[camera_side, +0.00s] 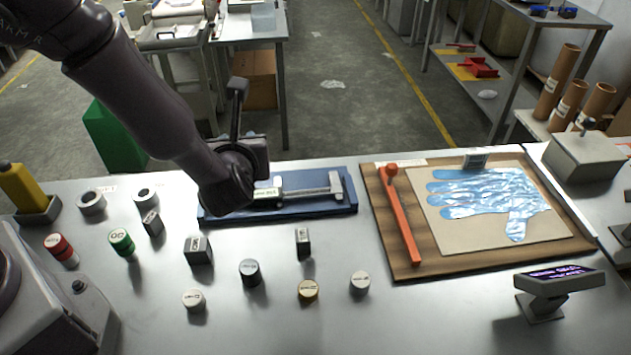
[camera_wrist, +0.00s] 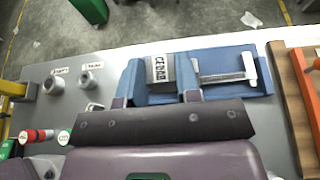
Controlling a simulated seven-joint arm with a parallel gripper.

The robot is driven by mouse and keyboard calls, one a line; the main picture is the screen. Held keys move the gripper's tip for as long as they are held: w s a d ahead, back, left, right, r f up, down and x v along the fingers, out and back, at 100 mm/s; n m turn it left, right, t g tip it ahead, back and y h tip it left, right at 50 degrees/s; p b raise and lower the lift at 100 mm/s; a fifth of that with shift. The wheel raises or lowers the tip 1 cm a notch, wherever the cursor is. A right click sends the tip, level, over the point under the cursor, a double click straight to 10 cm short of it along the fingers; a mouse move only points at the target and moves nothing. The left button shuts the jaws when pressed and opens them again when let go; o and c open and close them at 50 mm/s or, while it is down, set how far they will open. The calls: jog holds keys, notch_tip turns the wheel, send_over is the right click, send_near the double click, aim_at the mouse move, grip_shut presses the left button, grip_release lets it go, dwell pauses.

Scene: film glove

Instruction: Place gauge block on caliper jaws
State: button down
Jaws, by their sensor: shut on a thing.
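My gripper (camera_side: 240,182) is low over the left part of the blue tray (camera_side: 330,206). In the wrist view its two bluish fingers (camera_wrist: 158,78) are shut on a grey block with a white printed label, taken as the gauge block (camera_wrist: 160,66). In the side view my gripper mostly hides this block. The silver caliper (camera_side: 310,191) lies on the tray, its upright jaw at the right end; it also shows in the wrist view (camera_wrist: 222,77), right of the fingers. My gripper covers the caliper's left end, and I cannot tell whether the block touches it.
Loose blocks (camera_side: 198,250) and several small cylinders (camera_side: 249,271) stand in front of the tray. Two grey rings (camera_side: 91,202) are at the left. A wooden board (camera_side: 480,257) with a blue film glove (camera_side: 490,200) and an orange bar (camera_side: 403,220) lies right. A small display (camera_side: 555,278) stands front right.

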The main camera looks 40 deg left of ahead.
jog(key=w+d+f, duration=0.1)
jog(key=w+f, duration=0.2)
jog(key=w, duration=0.1)
jog(key=w+f, duration=0.3)
jog(key=w, duration=0.1)
jog(key=w+d+f, duration=0.1)
jog(key=w+f, duration=0.2)
jog(key=w, duration=0.2)
jog(key=shift+d+f, duration=0.2)
jog(key=shift+d, duration=0.15)
jog(key=shift+w+f, duration=0.2)
jog(key=shift+f, duration=0.1)
jog(key=shift+w+f, duration=0.1)
jog(key=shift+f, duration=1.45)
jog(key=c, duration=0.8)
grip_release()
jog(key=shift+f, duration=0.15)
